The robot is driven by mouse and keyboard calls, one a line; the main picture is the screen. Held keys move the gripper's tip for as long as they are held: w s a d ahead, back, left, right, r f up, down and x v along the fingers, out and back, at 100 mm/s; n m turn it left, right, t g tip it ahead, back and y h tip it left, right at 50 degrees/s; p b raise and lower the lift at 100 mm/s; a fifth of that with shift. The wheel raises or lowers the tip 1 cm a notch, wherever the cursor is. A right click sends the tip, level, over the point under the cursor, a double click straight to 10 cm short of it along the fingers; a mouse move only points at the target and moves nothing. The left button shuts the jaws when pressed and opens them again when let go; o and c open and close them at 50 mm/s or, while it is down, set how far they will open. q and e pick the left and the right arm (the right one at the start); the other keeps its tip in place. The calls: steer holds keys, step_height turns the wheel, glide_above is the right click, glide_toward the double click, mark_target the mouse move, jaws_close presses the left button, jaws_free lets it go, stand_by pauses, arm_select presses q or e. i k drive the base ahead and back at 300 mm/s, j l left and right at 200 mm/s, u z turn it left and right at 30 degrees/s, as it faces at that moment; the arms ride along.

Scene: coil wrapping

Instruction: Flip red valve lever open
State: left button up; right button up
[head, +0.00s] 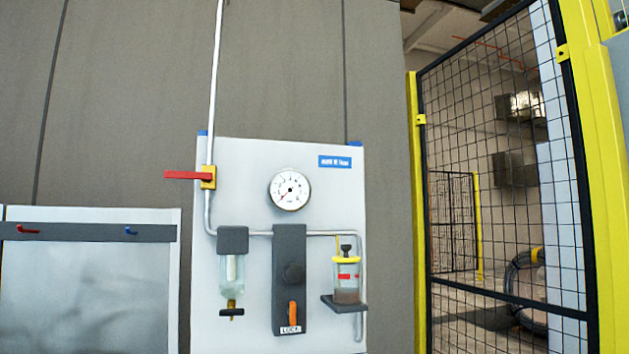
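The red valve lever (183,175) sticks out level to the left from a yellow valve body (208,177). The valve sits on a vertical grey pipe (215,80) at the upper left of a white wall panel (250,165). The lever lies across the pipe's direction. Neither of my grippers shows in the head view, and nothing touches the lever.
The panel also carries a round gauge (290,190), a clear filter bowl (231,270), a dark block with an orange handle (293,313) and a yellow-topped cup (346,276). A yellow-framed mesh gate (480,180) stands right. A hook rail (85,232) is left.

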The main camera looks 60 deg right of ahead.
mark_target(207, 176)
steer(key=z, duration=1.05)
